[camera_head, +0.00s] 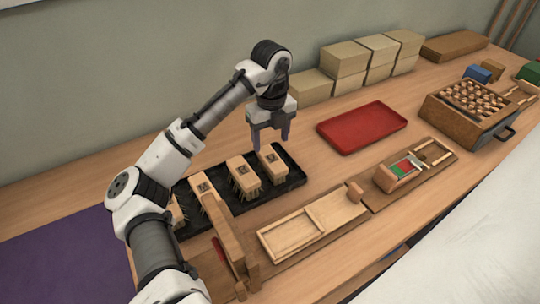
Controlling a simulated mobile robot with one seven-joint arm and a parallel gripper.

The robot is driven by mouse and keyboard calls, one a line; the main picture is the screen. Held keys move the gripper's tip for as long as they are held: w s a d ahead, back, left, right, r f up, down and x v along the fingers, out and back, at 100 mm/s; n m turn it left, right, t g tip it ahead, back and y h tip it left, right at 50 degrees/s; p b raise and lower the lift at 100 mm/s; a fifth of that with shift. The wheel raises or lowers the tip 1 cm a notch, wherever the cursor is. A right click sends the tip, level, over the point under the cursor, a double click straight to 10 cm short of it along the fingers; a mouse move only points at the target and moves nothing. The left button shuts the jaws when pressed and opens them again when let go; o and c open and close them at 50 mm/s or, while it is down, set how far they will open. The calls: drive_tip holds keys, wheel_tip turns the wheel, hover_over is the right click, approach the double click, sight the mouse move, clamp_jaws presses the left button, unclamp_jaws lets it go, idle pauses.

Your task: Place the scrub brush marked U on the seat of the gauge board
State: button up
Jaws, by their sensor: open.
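My gripper (270,140) points down, open and empty, above the rightmost brush. A long wooden board at the front carries a pale shallow frame (292,240) and a block with a green and red panel (404,168); I cannot tell which part is the seat.
An empty red tray (361,128) lies right of the brushes. Pale boxes (345,59) are stacked along the wall. A brown crate of pegs (473,107) stands at the right. A tall wooden piece (226,238) stands in front of the black tray.

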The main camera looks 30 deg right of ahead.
sight(272, 158)
drive_tip(key=shift+o, duration=0.5)
wheel_tip(272, 158, up, 3)
drive_tip(key=shift+r, duration=0.2)
wheel_tip(272, 158, down, 12)
drive_tip(key=shift+s+r, duration=0.1)
drive_tip(key=shift+r, duration=0.1)
drive_tip(key=c, duration=1.2)
drive_tip(key=shift+r, duration=0.1)
